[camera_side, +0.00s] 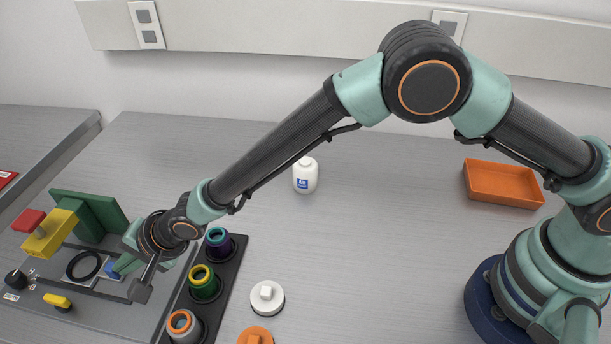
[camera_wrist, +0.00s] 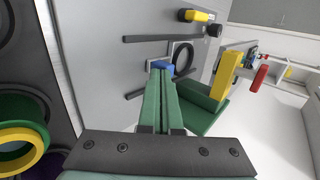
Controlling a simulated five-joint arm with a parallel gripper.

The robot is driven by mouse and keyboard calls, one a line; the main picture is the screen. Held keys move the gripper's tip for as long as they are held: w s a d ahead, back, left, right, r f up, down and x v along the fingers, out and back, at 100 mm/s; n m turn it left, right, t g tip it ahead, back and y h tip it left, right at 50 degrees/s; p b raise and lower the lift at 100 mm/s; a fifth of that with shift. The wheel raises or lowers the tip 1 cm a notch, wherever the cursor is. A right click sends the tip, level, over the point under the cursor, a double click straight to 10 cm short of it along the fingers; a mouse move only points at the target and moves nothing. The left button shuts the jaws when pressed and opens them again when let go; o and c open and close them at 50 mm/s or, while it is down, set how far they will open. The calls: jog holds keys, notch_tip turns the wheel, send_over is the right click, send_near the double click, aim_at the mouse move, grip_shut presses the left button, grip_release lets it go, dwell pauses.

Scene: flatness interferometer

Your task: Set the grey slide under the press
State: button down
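The grey slide (camera_side: 101,283) carries a black ring (camera_side: 84,265) and has a blue tab (camera_side: 112,287) on its right side. In the side view it sits just right of the press, which has a green stand (camera_side: 92,217), a yellow head (camera_side: 50,234) and a red top (camera_side: 28,220). The wrist view shows the blue tab (camera_wrist: 162,65) right at the tips of my gripper (camera_wrist: 160,75), with the black ring (camera_wrist: 184,60) beyond. My fingers are together with only a thin line between them. I cannot tell whether they touch the tab.
A black rack with several coloured cups (camera_side: 204,283) stands right of my gripper. White (camera_side: 267,297) and orange (camera_side: 256,336) lids lie beside it. A yellow lever (camera_side: 57,301) and black knob (camera_side: 15,280) are at the panel's front. A white bottle (camera_side: 305,177) and orange tray (camera_side: 503,183) stand farther back.

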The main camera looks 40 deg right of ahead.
aim_at(109, 264)
jog(key=shift+w+a, duration=1.5)
jog(key=shift+w, duration=0.05)
jog(key=shift+r, duration=0.1)
jog(key=v, duration=1)
jog(key=shift+s, duration=0.3)
